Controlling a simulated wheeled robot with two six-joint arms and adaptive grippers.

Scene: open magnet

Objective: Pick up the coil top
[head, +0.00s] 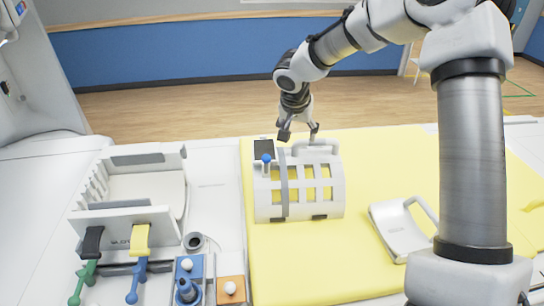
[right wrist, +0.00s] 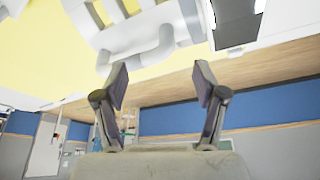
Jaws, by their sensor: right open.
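The coil top (head: 331,193) is a white, curved, cage-like shell with slots that show yellow behind them. It stands on the yellow pad in the middle of the head view, with a bar handle at its upper right and a dark panel and blue knob at its upper left. My right gripper (head: 298,135) is open and empty, pointing down at the coil's far upper edge. In the right wrist view the open fingers (right wrist: 161,78) are apart, and the coil top's white handle (right wrist: 150,57) shows just beyond them. I cannot tell whether they touch. My left gripper is not in view.
A white part with a loop handle (head: 396,232) lies on the yellow pad (head: 275,260) to the right. At left are a white slotted holder (head: 135,160), green and blue plugs, and small blue and orange boxes. My right arm crosses the right side.

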